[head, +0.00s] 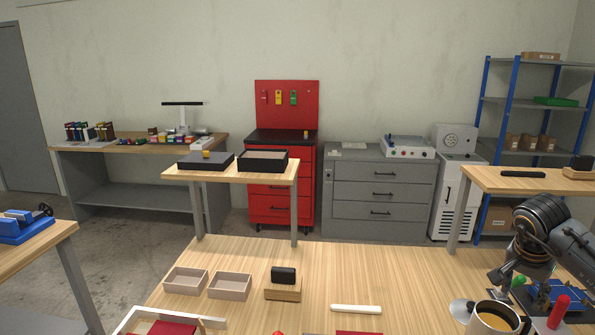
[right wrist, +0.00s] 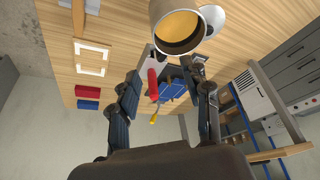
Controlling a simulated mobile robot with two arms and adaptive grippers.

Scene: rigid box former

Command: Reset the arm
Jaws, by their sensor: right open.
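My right arm comes in from the right in the head view, bent over the right end of the wooden table. My right gripper (head: 512,276) is low over the table, close to a blue rack or tray (head: 548,292) that it partly hides. In the right wrist view its two dark fingers stand wide apart, and the gripper (right wrist: 165,82) is open. A red-handled tool with a yellow tip (right wrist: 152,86) shows beyond the gap, with nothing visibly gripped. My left gripper is not in view.
A mug with orange-brown contents (head: 492,321) stands close to my right gripper. A white bar (head: 356,309), a wooden block with a black piece (head: 283,291) and two shallow boxes (head: 230,287) lie further left. The table's back middle is clear.

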